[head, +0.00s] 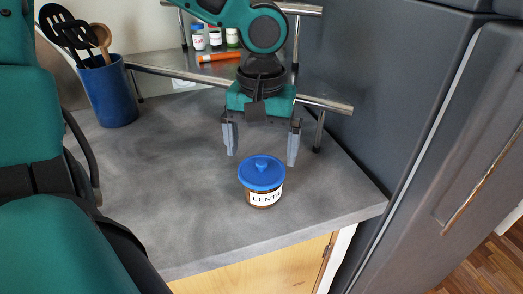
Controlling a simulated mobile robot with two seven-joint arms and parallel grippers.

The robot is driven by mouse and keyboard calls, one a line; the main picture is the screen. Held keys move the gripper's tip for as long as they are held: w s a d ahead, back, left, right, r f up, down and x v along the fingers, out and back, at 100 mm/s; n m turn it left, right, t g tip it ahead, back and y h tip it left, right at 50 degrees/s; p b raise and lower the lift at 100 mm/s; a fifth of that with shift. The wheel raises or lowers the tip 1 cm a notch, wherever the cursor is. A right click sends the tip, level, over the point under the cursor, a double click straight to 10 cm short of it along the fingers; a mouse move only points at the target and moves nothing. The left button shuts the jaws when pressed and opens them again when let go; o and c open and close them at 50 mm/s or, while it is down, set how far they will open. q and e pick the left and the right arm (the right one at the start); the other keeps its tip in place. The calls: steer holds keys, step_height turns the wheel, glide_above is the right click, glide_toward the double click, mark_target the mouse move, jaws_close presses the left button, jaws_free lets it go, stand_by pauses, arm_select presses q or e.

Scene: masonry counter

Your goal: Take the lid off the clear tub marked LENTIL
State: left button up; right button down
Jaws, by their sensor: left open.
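The clear tub (264,198) stands upright on the grey counter near its front right corner. Its label reads "LENTI", with the end turned out of sight, and brown contents show below it. Nothing is between the fingers. My right gripper is not in view.
A blue crock (110,92) with dark utensils and a wooden spoon stands at the back left. A metal rack (170,71) behind holds small jars (214,37) and an orange tube (219,57). A dark fridge (385,90) borders the right. The counter's (165,180) middle is clear.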

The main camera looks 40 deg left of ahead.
mark_target(262, 162)
arm_select(q)
step_height(262, 162, down, 4)
steer(key=shift+w+a+r+b, duration=0.1)
steer(key=shift+w+r+b, duration=0.1)
steer(key=shift+b, duration=0.1)
steer(key=c, duration=0.6)
steer(key=shift+r, duration=0.1)
